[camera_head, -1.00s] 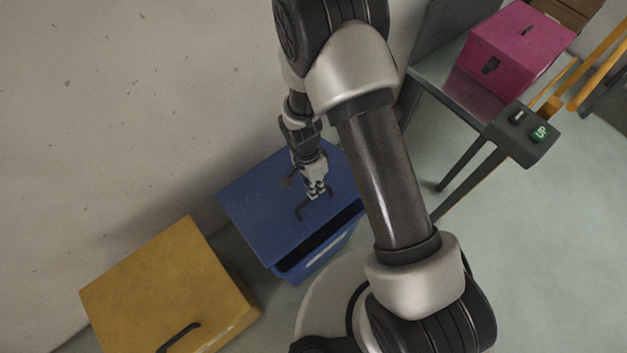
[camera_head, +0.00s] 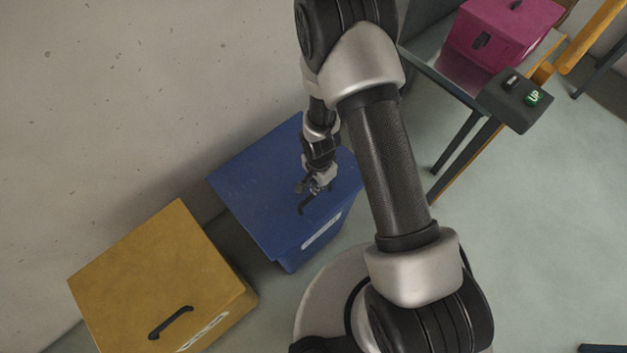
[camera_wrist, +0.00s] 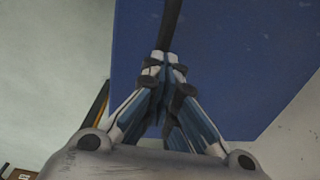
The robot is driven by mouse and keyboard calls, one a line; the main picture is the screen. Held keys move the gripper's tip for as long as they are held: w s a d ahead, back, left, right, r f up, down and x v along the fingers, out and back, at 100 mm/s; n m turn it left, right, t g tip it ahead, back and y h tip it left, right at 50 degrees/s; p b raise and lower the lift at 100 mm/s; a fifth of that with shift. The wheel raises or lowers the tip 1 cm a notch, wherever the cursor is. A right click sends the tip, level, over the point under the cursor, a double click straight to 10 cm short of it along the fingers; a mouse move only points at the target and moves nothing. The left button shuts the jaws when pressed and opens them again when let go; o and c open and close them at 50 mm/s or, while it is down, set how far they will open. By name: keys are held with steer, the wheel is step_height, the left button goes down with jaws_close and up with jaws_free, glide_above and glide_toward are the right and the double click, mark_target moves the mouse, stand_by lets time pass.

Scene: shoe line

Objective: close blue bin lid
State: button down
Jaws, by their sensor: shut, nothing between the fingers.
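The blue bin (camera_head: 294,257) stands on the floor against the wall, left of my arm's base. Its blue lid (camera_head: 255,195) lies over the top with no clear gap at the visible front edge. A black handle (camera_head: 304,208) is on the lid near the front. My gripper (camera_head: 318,189) is over the lid beside the handle, fingers shut and empty. In the wrist view, the gripper (camera_wrist: 168,68) points at the blue lid (camera_wrist: 240,70), with the dark handle (camera_wrist: 171,22) just beyond the fingertips. I cannot tell whether they touch.
A yellow bin (camera_head: 150,270) with a closed-looking lid and black handle stands left of the blue bin. A pink box (camera_head: 500,35) sits on a grey table (camera_head: 440,70) at upper right. A control box (camera_head: 515,100) with a green button is at the table's corner.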

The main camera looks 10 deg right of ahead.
mark_target(321, 202)
steer(key=shift+s+d+f+t, duration=0.15)
steer(key=shift+s+f+t, duration=0.15)
steer(key=shift+s, duration=0.2)
steer(key=shift+y, duration=0.3)
steer(key=f, duration=0.2)
steer(key=s+f+b, duration=0.1)
steer(key=f, duration=0.1)
steer(key=shift+d, duration=0.15)
steer(key=shift+s+d, duration=0.1)
steer(key=shift+s, duration=0.2)
step_height(321, 202, up, 14)
steer(key=s+d+p, duration=0.1)
steer(key=p, duration=0.6)
steer(key=shift+s+t, duration=0.3)
steer(key=shift+s, duration=0.05)
steer(key=shift+d+r, duration=0.1)
